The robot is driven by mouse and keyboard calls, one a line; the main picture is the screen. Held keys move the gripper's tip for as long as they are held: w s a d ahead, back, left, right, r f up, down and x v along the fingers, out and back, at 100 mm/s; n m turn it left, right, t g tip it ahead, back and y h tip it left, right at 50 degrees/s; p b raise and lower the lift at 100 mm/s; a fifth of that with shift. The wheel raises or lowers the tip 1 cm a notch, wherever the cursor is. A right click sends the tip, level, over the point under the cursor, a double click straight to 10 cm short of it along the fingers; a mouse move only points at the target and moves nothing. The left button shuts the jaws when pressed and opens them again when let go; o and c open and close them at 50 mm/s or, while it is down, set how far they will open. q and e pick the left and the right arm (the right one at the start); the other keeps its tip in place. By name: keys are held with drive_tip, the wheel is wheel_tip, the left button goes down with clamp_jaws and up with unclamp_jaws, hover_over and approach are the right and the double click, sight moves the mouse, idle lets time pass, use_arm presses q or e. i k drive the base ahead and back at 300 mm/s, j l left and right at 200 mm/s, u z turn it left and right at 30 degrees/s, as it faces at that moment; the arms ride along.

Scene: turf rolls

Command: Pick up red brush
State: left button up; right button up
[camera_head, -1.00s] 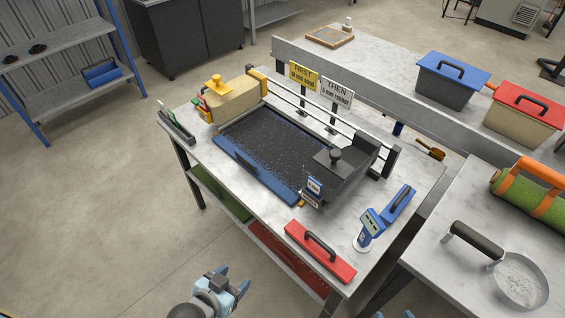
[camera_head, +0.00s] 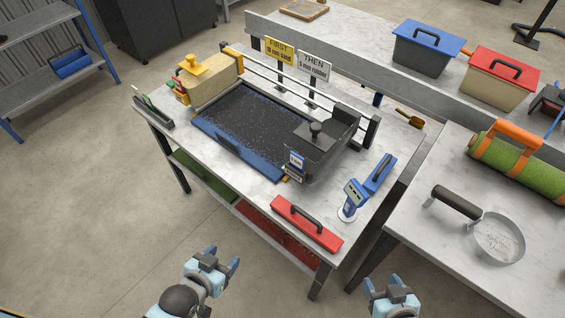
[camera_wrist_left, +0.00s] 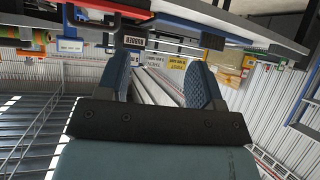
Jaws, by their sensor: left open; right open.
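The red brush (camera_head: 306,223) lies flat on the near right corner of the marble-topped table (camera_head: 367,205). It is a long red block with a black handle on top. My left gripper (camera_head: 225,263) is open and empty, in front of the table and to the left of the brush, apart from it. In the left wrist view the open left fingers (camera_wrist_left: 159,80) have nothing between them. My right gripper (camera_head: 385,287) is open and empty, right of and nearer than the brush, off the table's front edge.
A blue-handled device (camera_head: 354,194) and a blue brush (camera_head: 380,173) stand right of the red brush. A dark tray (camera_head: 240,148) lies behind it. A second table (camera_head: 420,220) with a round sieve (camera_head: 497,238) is at right.

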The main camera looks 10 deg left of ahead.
sight(309, 225)
drive_tip(key=j+z, duration=0.3)
drive_tip(key=z, duration=0.15)
drive_tip(key=k+j+z, duration=0.1)
drive_tip(key=j+z, duration=0.15)
drive_tip(key=z, duration=0.2)
